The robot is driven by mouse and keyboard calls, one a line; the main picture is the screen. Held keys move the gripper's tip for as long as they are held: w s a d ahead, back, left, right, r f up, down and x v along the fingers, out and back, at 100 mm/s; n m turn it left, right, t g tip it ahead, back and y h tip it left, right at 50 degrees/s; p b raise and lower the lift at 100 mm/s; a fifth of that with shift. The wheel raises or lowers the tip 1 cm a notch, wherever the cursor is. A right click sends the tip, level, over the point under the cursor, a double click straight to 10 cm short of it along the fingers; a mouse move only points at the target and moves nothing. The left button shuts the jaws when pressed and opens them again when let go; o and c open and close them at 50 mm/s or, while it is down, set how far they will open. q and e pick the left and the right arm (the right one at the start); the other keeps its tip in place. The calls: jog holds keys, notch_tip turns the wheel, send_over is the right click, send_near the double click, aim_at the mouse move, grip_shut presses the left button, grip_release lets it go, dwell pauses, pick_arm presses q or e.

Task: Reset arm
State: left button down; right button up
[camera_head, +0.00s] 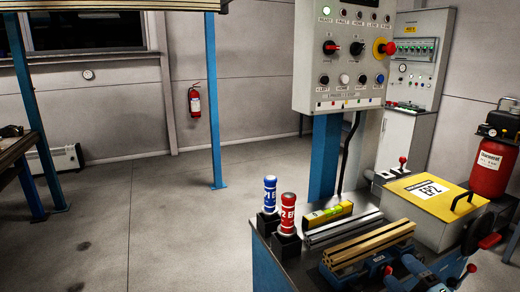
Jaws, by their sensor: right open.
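At the bottom right, dark and blue parts crowd together in front of the bench's blocks. My right gripper (393,270) appears to be among them, low in the picture, with its jaws open and nothing seen between them. Its outline is hard to separate from the blue clamp parts around it. My left gripper and left arm are not in view.
The bench carries a blue handle (270,194), a red handle (287,214), a yellow level (327,214), tan ribbed blocks (370,244) and a yellow-lidded box (428,192). A control panel (345,55) stands behind. The floor (150,235) at left is clear.

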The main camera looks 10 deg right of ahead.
jog(key=s+a+f+m+g+h, duration=0.1)
jog(key=s+a+f+m+g, duration=0.4)
jog(key=s+a+f+m, duration=0.6)
jog(key=s+a+f+m+g+h, duration=0.1)
jog(key=s+a+f+m+g, duration=0.35)
jog(key=s+a+f, duration=0.65)
pick_arm(q)
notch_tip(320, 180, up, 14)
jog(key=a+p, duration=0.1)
jog(key=p, duration=1.6)
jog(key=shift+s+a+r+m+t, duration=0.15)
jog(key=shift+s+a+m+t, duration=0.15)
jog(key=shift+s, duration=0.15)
pick_arm(e)
jog(key=w+d+r, duration=0.3)
jog(key=r, duration=0.8)
jog(key=shift+d, duration=0.2)
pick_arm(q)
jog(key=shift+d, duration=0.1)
pick_arm(e)
jog(key=shift+t, duration=0.25)
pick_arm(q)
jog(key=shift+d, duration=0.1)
pick_arm(e)
jog(key=shift+c, duration=0.2)
grip_shut()
